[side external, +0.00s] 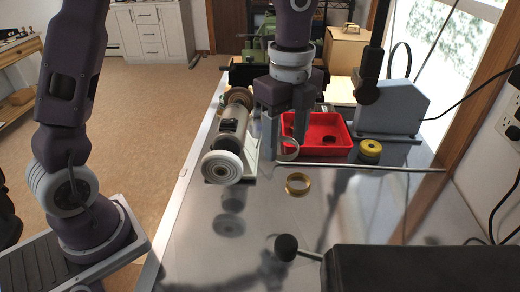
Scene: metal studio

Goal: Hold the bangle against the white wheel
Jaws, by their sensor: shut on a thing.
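The white wheel (221,167) is on the near end of a grey bench polisher, its ridged face turned toward the camera. My gripper (284,142) points down, just right of the polisher.
A red tray (325,135) stands behind and right of my gripper. A yellow-and-black round piece (369,150) and a grey machine (395,108) are farther right. A thin rod (370,168) crosses the bench. A ball-ended lever (288,247) and black box (420,272) are in front.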

